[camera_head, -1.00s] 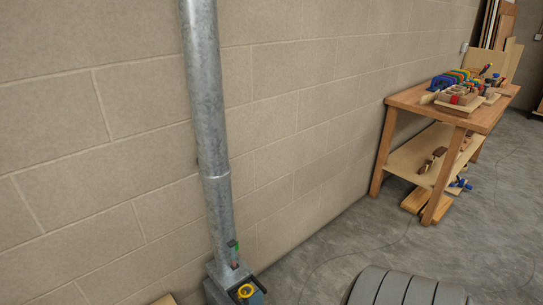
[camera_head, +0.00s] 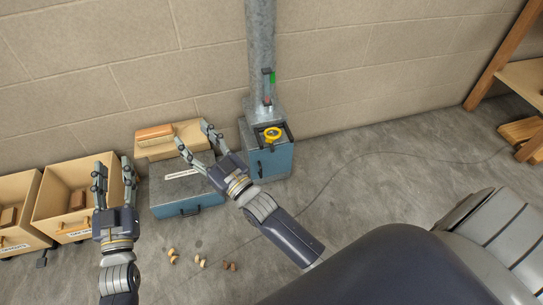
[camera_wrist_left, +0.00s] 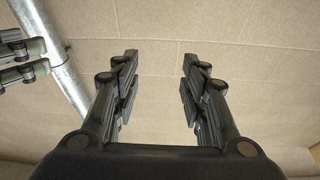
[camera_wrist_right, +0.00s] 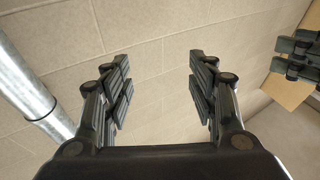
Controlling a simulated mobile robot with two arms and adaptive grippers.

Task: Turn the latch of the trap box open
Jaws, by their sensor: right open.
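The trap box (camera_head: 279,162) is a blue-grey metal box on the floor against the wall, under the galvanized duct. A yellow round part (camera_head: 272,134) sits on its top. A small dark upright part, perhaps the latch (camera_head: 260,168), shows on its front; its exact position is too small to tell. My right gripper (camera_head: 193,136) is open and empty, left of the box and apart from it. My left gripper (camera_head: 113,172) is open and empty, farther left, over the crates. Neither wrist view shows the box.
The duct (camera_head: 261,50) rises from the box; a green and red part is on it. A blue-grey case (camera_head: 187,199) and wooden crates (camera_head: 45,215) stand left. Small brown pieces (camera_head: 201,262) lie on the floor. Floor right of the box is clear except a thin cable (camera_head: 370,162).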

